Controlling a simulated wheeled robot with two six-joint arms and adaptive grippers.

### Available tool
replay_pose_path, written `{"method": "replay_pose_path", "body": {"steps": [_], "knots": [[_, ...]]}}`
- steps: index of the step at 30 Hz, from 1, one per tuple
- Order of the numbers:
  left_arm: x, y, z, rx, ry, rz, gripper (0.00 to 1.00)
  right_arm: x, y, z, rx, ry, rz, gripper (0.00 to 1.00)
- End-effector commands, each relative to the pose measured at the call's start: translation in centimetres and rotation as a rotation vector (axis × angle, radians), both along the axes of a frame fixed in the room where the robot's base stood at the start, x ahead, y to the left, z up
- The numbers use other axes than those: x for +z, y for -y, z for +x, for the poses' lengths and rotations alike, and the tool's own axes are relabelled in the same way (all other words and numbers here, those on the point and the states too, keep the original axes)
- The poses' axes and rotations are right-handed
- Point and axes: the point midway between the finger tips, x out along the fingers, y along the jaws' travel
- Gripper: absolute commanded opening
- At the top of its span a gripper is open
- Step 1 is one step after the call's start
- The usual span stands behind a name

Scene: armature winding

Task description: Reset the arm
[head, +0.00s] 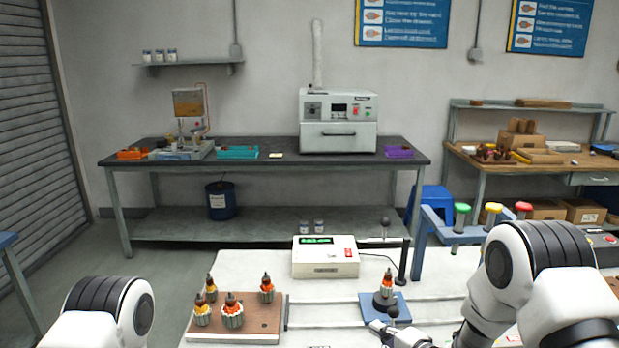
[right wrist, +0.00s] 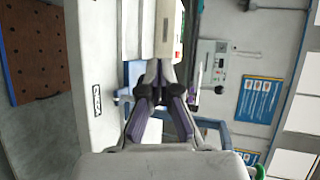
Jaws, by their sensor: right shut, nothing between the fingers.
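My right gripper (head: 382,327) is low in the head view, just in front of the blue fixture (head: 368,308). In the right wrist view its fingers (right wrist: 160,68) are together with nothing between them. An armature with an orange-red winding (head: 386,285) stands upright on the fixture. A dark ball knob (head: 393,312) shows in front of it, close to the gripper; I cannot tell if they touch. Behind stands a black post (head: 403,262) with a thin horizontal arm (head: 375,239) and another dark ball (head: 386,222). My left gripper is out of view.
A white box with a green display (head: 325,258) stands at the back of the white table (head: 265,260). A brown tray (head: 262,328) with several armatures is to the left. A blue frame (head: 424,228) with coloured knobs stands at the back right. The table between tray and fixture is clear.

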Motion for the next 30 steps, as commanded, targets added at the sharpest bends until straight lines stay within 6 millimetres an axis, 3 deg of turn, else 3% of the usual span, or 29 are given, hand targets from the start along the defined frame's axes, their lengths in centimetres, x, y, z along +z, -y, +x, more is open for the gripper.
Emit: {"method": "replay_pose_path", "body": {"steps": [5, 11, 14, 17, 18, 21, 24, 30], "knots": [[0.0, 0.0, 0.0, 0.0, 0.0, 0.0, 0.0, -5.2, 0.7, -3.7, -0.037, -0.134, -0.007, 0.0], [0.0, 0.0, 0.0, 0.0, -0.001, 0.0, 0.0, -12.0, 2.3, -10.5, -0.065, -0.313, -0.135, 0.0], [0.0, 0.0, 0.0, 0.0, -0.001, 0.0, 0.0, -16.2, 3.7, -16.7, -0.034, -0.441, -0.295, 0.0], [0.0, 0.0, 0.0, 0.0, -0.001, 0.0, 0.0, -19.5, 5.5, -24.9, 0.079, -0.591, -0.525, 0.0], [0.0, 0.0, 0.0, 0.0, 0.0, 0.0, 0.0, -20.3, 6.3, -28.4, 0.158, -0.649, -0.627, 0.0], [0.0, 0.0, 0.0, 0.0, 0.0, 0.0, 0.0, -20.4, 8.0, -36.4, 0.436, -0.756, -0.876, 0.0], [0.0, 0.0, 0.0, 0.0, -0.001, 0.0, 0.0, -19.8, 9.0, -40.2, 0.699, -0.761, -1.032, 0.0], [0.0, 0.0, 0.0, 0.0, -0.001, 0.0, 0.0, -19.8, 9.2, -40.9, 0.932, -0.669, -1.144, 0.0]]}}
